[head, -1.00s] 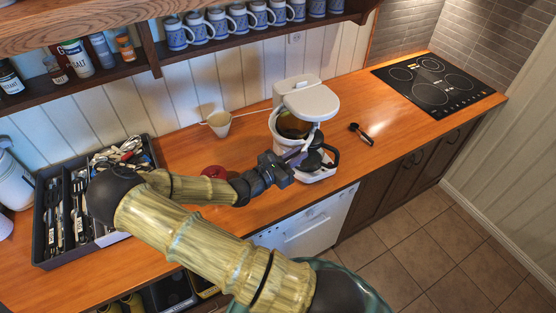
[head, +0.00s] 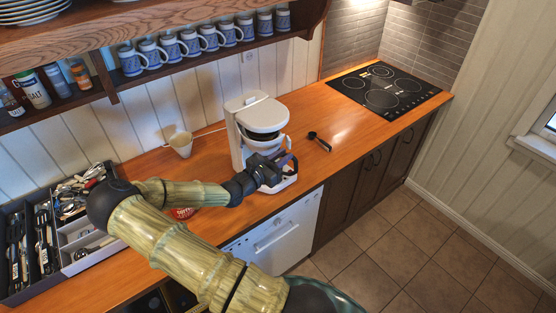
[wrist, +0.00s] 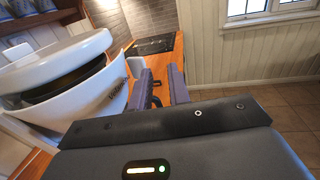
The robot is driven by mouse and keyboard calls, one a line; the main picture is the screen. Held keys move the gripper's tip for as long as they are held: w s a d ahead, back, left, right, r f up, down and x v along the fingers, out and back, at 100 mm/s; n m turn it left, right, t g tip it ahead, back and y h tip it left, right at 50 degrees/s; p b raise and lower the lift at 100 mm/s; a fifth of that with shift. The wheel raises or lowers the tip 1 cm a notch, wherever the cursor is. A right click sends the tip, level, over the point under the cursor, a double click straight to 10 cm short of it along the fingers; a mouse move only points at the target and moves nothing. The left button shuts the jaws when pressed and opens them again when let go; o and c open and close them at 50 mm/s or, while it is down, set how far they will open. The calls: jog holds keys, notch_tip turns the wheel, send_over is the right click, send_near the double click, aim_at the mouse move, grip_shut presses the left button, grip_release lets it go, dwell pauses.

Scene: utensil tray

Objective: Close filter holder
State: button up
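The white coffee machine (head: 240,125) stands on the wooden counter against the wall. Its round white top (head: 262,115) overhangs the white filter holder (head: 258,142), which sits below it with a dark gap between them. In the wrist view the filter holder (wrist: 105,98) is a large white curved bowl at left, with lettering on its side, under the rounded top (wrist: 60,62). My gripper (head: 275,162) is in front of the machine, just right of the holder in the wrist view. Its two fingers (wrist: 160,88) are apart; contact with the holder cannot be told.
The dark jug handle (head: 293,165) is close to my gripper. A beige cup (head: 181,144) stands left of the machine and a black scoop (head: 319,140) lies right. The utensil tray (head: 62,243) is at far left, the hob (head: 384,90) at far right. Mugs hang above.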

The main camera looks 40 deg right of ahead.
jog(key=a+b, duration=0.6)
jog(key=a, duration=1.1)
jog(key=shift+s+a+f, duration=0.15)
jog(key=shift+a, duration=0.05)
jog(key=s+a+f+m+g+y+b, duration=0.1)
jog(key=s+a+f+m+g+y, duration=0.35)
jog(key=s+f+m+y, duration=0.45)
jog(key=a+r+m+t+y+b, duration=0.1)
jog(key=a+r+m+t+y, duration=0.4)
jog(key=a+r+m+y, duration=0.3)
jog(key=shift+s+a+r+m+y, duration=0.4)
jog(key=shift+m+y, duration=0.1)
jog(key=shift+m, duration=0.5)
